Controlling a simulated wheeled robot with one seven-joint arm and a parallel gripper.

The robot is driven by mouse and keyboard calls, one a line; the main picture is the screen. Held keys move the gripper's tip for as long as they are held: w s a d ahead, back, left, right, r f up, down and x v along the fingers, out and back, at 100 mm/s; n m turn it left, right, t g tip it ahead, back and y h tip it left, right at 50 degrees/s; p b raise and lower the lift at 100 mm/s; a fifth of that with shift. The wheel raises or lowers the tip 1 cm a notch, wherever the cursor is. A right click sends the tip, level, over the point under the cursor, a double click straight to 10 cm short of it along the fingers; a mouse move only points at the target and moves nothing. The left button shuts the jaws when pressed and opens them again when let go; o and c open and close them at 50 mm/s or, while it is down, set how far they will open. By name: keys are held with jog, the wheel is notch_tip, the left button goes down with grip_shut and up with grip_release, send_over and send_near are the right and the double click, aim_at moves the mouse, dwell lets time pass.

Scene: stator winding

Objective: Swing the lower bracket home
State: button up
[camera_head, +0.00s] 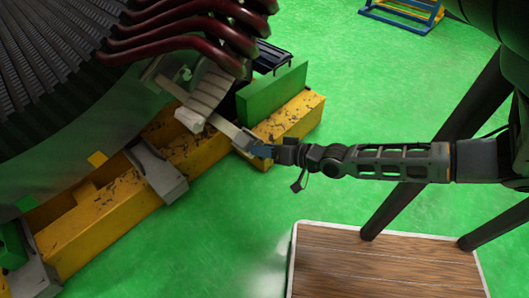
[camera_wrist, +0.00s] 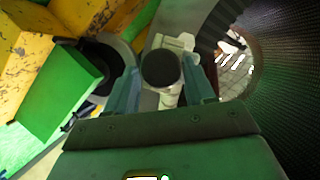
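The lower bracket appears to be the pale grey bar (camera_head: 225,127) that slants down and right from the stator's side in the head view. My gripper (camera_head: 262,150) is at its lower right end, over the yellow beam. In the wrist view, a dark round knob (camera_wrist: 161,68) on a whitish piece (camera_wrist: 170,98) stands between the two fingers of my gripper (camera_wrist: 163,85). The fingers flank the knob closely, one on each side. I cannot tell whether they touch it. The head view is too small to show the fingers' gap.
The stator (camera_head: 60,120) with red coils (camera_head: 185,40) fills the left. Below it runs a chipped yellow beam (camera_head: 100,220) with a grey foot (camera_head: 157,172). A green block (camera_head: 272,90) stands beside my gripper. A wooden-topped platform (camera_head: 380,265) is at the bottom; green floor is clear between.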

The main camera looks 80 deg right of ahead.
jog(key=shift+o, duration=1.1)
jog(key=shift+s, duration=0.15)
jog(key=p+v, duration=0.1)
jog(key=v, duration=0.6)
jog(key=shift+s+r, duration=0.15)
jog(key=shift+s, duration=0.05)
jog(key=shift+a, duration=0.15)
jog(key=a+r+n+y, duration=0.1)
jog(key=a+r+n, duration=0.2)
jog(key=a+r, duration=0.35)
jog(key=a+r+n+t+y, duration=0.15)
jog(key=a+r+n, duration=0.25)
jog(key=a, duration=0.6)
jog(key=a+r+n+y, duration=0.25)
jog(key=a+r, duration=0.25)
jog(key=a, duration=0.4)
notch_tip(320, 180, up, 17)
jog(key=a+n+p, duration=0.2)
jog(key=p, duration=1.2)
jog(key=shift+s, duration=0.25)
jog(key=shift+f, duration=0.1)
jog(key=shift+c, duration=0.2)
